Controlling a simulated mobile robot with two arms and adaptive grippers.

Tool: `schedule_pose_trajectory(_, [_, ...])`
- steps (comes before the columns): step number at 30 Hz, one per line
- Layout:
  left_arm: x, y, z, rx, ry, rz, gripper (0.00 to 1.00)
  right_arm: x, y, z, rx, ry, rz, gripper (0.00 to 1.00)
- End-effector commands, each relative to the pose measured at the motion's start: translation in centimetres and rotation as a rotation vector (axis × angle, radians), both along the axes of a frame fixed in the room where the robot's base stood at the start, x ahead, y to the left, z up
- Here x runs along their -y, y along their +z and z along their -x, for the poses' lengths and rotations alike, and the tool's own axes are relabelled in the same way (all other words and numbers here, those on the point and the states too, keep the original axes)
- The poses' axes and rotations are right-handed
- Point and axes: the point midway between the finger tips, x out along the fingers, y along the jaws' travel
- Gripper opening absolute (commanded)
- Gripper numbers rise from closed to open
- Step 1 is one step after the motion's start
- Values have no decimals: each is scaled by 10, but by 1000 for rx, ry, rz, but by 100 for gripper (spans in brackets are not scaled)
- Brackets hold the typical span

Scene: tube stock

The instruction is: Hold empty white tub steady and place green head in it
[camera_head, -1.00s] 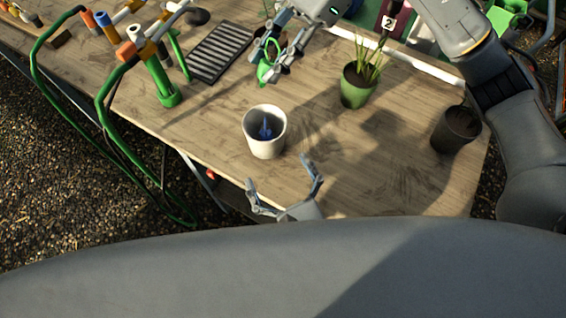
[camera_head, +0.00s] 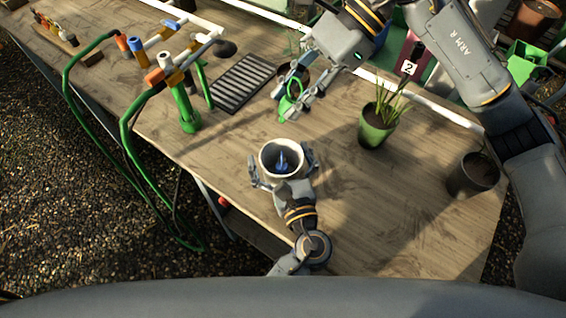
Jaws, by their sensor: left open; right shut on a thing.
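The white tub (camera_head: 271,151) stands upright near the table's front edge. My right gripper (camera_head: 291,103) is shut on the green head (camera_head: 285,107), a green piece with a loop. It holds the head behind the tub, apart from it. The gripper's fingers hide part of the head.
A green potted plant (camera_head: 375,131) stands right of the tub, and a dark pot (camera_head: 472,175) sits at the far right. A black slotted tray (camera_head: 240,83) lies behind left. A rack with coloured tubes (camera_head: 180,100) and a green hose (camera_head: 130,150) are on the left.

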Motion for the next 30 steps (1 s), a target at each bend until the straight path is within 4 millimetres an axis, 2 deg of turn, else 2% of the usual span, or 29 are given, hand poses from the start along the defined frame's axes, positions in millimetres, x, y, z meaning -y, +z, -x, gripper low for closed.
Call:
schedule_pose_trajectory(9, [0, 0, -2, 0, 0, 0, 98, 0, 0, 0, 0, 0, 0, 18])
schedule_pose_trajectory(15, [0, 0, -2, 0, 0, 0, 57, 0, 0, 0, 0, 0, 0, 18])
schedule_pose_trajectory(17, [0, 0, -2, 0, 0, 0, 45, 0, 0, 0, 0, 0, 0, 18])
schedule_pose_trajectory(18, [0, 0, -2, 0, 0, 0, 42, 0, 0, 0, 0, 0, 0, 18])
schedule_pose_trajectory(30, [0, 0, -2, 0, 0, 0, 38, 0, 0, 0, 0, 0, 0, 18])
